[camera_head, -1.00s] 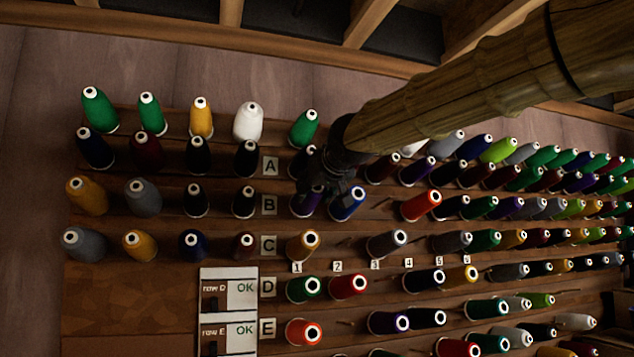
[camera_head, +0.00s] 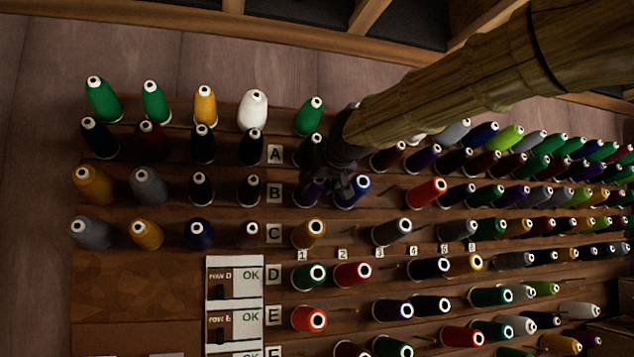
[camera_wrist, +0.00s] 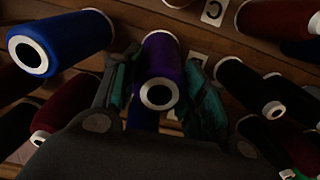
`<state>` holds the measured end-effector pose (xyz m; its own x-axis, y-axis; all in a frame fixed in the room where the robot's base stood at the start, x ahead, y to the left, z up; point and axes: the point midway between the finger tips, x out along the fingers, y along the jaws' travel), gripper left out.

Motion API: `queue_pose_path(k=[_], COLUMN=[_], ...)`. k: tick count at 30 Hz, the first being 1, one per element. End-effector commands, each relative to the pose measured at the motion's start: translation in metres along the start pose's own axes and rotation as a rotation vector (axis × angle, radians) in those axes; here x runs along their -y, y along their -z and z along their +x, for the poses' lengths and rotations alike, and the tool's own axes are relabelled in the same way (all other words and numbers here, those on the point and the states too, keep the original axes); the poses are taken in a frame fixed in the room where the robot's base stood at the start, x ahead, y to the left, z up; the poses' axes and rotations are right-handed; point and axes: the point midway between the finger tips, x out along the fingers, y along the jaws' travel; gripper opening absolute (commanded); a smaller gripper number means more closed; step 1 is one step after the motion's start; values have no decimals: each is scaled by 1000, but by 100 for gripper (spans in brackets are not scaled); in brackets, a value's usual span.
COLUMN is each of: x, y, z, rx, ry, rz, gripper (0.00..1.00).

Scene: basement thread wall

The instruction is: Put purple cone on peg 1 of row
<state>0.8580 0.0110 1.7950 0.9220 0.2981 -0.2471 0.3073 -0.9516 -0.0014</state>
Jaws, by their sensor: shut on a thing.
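The purple cone (camera_head: 306,194) is at the first place of row B, just right of the B label (camera_head: 275,193). In the wrist view the purple cone (camera_wrist: 160,62) lies between the two fingers, its white-rimmed end toward the camera. My gripper (camera_head: 334,187) is shut on it; the fingers (camera_wrist: 158,85) show on both sides in the wrist view. In the head view the gripper partly covers the cone. I cannot tell whether the cone is fully seated on its peg. The blue cone (camera_head: 352,190) stands close to the right.
Cones crowd the wall in rows. A white cone (camera_head: 252,110) and a green cone (camera_head: 310,116) stand above. Bare pegs show between some cones.

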Motion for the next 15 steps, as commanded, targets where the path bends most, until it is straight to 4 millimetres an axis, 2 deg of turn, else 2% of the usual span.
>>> queue_pose_path(k=[14,15], x=[0,0], y=[-3,-3], z=[0,0], rx=[2,2], ry=[0,0], rz=[1,1], gripper=[22,46])
